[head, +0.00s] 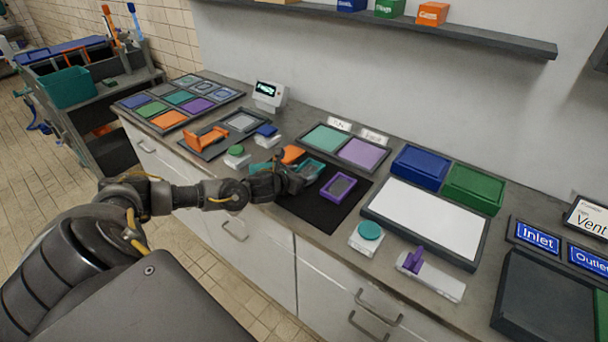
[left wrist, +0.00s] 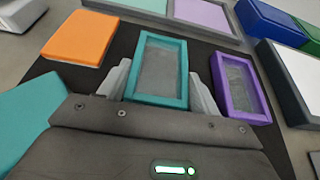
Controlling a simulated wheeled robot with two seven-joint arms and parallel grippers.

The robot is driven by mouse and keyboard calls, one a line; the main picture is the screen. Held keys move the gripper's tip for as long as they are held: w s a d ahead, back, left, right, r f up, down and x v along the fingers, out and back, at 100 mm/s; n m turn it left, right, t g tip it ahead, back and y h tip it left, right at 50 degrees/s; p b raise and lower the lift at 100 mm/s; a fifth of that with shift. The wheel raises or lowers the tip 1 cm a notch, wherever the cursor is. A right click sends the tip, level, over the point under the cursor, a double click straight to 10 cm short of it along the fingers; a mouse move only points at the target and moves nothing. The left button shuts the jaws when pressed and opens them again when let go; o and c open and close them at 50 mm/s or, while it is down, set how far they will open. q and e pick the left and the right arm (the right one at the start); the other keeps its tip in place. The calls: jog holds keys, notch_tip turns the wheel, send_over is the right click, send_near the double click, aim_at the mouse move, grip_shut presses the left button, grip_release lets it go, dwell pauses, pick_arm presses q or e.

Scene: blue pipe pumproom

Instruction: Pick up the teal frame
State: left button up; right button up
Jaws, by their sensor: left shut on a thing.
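The teal frame (left wrist: 157,101) is a rectangular border around a grey middle, and it lies between the two fingers of my left gripper (left wrist: 160,90) in the left wrist view. The fingers close on its long sides. In the head view my left gripper (head: 298,180) partly hides the teal frame (head: 313,164), over the black mat (head: 314,212). I cannot tell whether the frame is clear of the mat. My right gripper does not show.
A purple frame (head: 338,188) lies close to the right of the teal one. An orange block (left wrist: 78,38) and a teal piece (left wrist: 30,118) are to the left. A white board (head: 427,217) lies further right.

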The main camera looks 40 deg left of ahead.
pick_arm(q)
jog(key=shift+r, duration=0.35)
jog(key=s+a+r, duration=0.1)
jog(key=r, duration=0.1)
jog(key=r+b, duration=0.1)
jog(key=r, duration=0.1)
jog(key=s+a+r+b, duration=0.1)
jog(key=r, duration=0.1)
jog(key=shift+s+a+r, duration=0.2)
jog(key=shift+s+a, duration=0.15)
jog(key=s+a+r+b, duration=0.3)
jog(key=s+a+r, duration=0.3)
jog(key=s, duration=0.1)
jog(key=shift+s+a+b, duration=0.3)
jog(key=shift+s, duration=0.05)
